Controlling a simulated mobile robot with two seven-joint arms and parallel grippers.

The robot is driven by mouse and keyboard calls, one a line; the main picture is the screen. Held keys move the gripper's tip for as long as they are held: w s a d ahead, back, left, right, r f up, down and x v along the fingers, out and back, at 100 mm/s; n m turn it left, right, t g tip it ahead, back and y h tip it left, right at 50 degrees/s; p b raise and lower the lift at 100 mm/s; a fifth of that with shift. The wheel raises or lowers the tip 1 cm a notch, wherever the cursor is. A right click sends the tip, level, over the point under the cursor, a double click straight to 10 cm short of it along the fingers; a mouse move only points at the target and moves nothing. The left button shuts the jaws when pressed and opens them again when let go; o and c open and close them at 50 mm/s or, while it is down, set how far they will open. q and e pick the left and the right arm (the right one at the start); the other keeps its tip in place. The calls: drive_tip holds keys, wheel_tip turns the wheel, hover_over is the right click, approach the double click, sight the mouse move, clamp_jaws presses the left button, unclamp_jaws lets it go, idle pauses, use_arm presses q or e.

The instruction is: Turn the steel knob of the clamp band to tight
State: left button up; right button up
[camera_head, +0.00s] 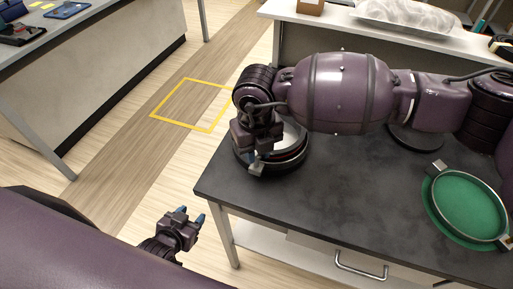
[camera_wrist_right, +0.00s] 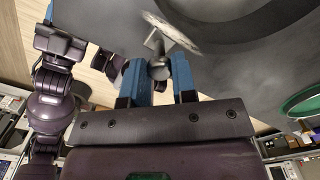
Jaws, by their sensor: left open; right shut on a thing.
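The steel knob (camera_wrist_right: 158,68) sits between the two blue fingers of my right gripper (camera_wrist_right: 158,78) in the right wrist view. The right gripper is shut on this knob. In the head view my right gripper (camera_head: 257,158) is at the near left side of a round dark port with a pale ring (camera_head: 296,150), on the table's left corner. The arm hides part of the port and most of the band. My left gripper (camera_head: 190,217) is open and empty, over the floor left of the table.
The dark table top (camera_head: 350,190) is mostly bare between the port and a green disc (camera_head: 468,205) with a steel ring at the right. A counter with a clear plastic bag (camera_head: 410,15) stands at the back. Another bench (camera_head: 75,75) is at the far left.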

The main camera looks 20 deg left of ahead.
idle(0.3)
drive_tip(key=o, duration=0.5)
drive_tip(key=shift+c, duration=0.2)
drive_tip(key=o, duration=0.5)
drive_tip(key=shift+c, duration=0.2)
drive_tip(key=shift+r, duration=0.15)
